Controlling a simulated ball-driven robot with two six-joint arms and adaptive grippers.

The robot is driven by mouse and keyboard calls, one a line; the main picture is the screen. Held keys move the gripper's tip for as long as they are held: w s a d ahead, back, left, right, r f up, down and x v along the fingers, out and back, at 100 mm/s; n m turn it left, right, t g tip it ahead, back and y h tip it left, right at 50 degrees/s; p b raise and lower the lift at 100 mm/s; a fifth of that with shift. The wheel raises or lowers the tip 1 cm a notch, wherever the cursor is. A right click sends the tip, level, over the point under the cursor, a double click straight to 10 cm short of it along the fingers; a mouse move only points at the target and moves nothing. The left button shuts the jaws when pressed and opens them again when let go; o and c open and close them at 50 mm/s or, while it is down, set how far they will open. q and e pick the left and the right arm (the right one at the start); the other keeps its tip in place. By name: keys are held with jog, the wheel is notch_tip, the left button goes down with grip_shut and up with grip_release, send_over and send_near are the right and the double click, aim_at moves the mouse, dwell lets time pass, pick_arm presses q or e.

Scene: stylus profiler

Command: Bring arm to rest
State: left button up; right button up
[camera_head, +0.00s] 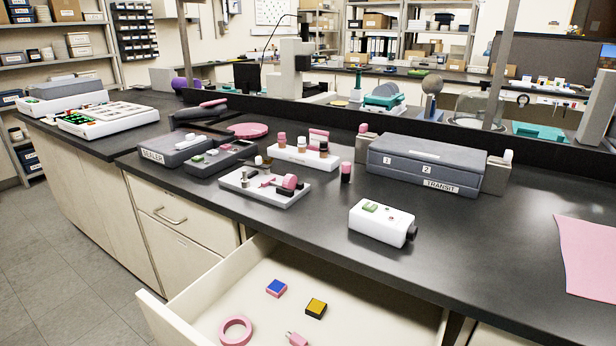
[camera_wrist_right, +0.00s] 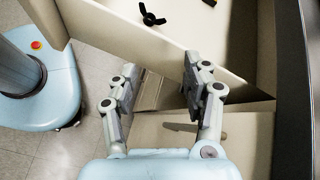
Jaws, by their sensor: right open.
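My right gripper (camera_wrist_right: 158,84) is open in the right wrist view, with nothing between its fingers. It hangs beside the wall of an open drawer (camera_wrist_right: 130,24), and its right finger overlaps that wall in the picture; I cannot tell if they touch. The open drawer also shows in the head view (camera_head: 395,302), below the bench top. Neither gripper shows in the head view, and my left gripper is in no frame.
In the drawer lie a blue-topped block (camera_head: 276,288), a yellow-topped block (camera_head: 316,308), a pink ring (camera_head: 236,331) and a small pink piece (camera_head: 296,339). A black three-lobed knob (camera_wrist_right: 151,14) shows from the wrist. On the bench (camera_head: 300,225) stands a grey TRANSIT case (camera_head: 424,163).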

jog(key=s+d+f+n+g+h+b, duration=0.15)
jog(key=s+f, duration=0.25)
jog(key=f, duration=0.4)
jog(key=s+d+f+h+b, duration=0.15)
jog(key=s+f, duration=0.25)
jog(key=f, duration=0.4)
jog(key=s+d+f+n+g+h+b, duration=0.15)
jog(key=s+f, duration=0.25)
jog(key=f, duration=0.5)
jog(key=s+d+f+n+g+h+b, duration=0.1)
jog(key=s+f+n+h, duration=0.1)
jog(key=s+f+n, duration=0.4)
jog(key=s+d+f+n+g+h, duration=0.1)
jog(key=s+f+n+h, duration=0.2)
jog(key=s+f+n, duration=0.3)
jog(key=s+n, duration=0.4)
jog(key=s, duration=0.3)
jog(key=shift+s+f+b, duration=0.35)
jog(key=shift+f+b, duration=0.05)
jog(key=shift+h, duration=0.25)
